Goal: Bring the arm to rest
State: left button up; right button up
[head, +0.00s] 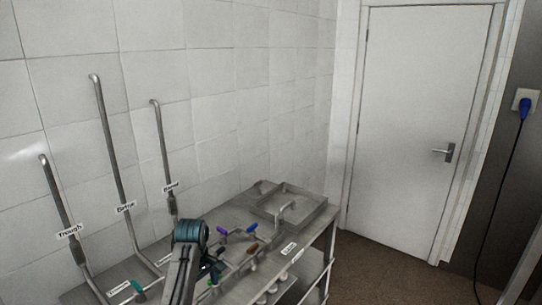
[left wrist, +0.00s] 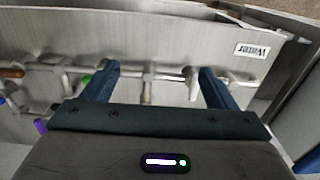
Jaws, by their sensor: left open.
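My left arm rises from the bottom of the head view, with a teal rounded joint (head: 190,232) near its top. In the head view the gripper is mostly hidden by the arm. My right gripper is in neither view.
A steel bench (head: 318,222) with a recessed basin runs along the tiled wall. Purple (head: 222,231) and orange (head: 252,247) valve handles stand close to my arm. Several upright bent pipes (head: 112,150) rise at left. A closed white door (head: 405,130) and brown floor (head: 375,265) lie right.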

pick_arm(q)
jog(key=s+a+f+m+t, duration=0.1)
jog(key=s+a+f+m, duration=0.2)
jog(key=s+f, duration=0.5)
jog(key=s+a+f+m+t, duration=0.1)
jog(key=s+a+f+m, duration=0.2)
jog(key=s, duration=0.9)
jog(key=s+a+r+m+t, duration=0.1)
jog(key=s+r+m, duration=0.15)
jog(key=s, duration=0.75)
jog(key=s+r+m+t, duration=0.1)
jog(key=s+r+m, duration=0.15)
jog(key=s, duration=0.75)
jog(key=a+f+g+b, duration=0.25)
jog(key=f+b, duration=0.55)
jog(key=f, duration=3.3)
jog(key=s+a+f+b, duration=0.1)
jog(key=s+f+b, duration=0.2)
jog(key=s+f, duration=0.6)
jog(key=s+a+f+b, duration=0.1)
jog(key=s+f+b, duration=0.2)
jog(key=s+f, duration=0.6)
notch_tip(320, 180, down, 6)
jog(key=shift+s+y, duration=0.4)
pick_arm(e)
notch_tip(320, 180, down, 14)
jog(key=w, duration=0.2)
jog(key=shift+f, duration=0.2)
pick_arm(q)
jog(key=shift+d, duration=0.1)
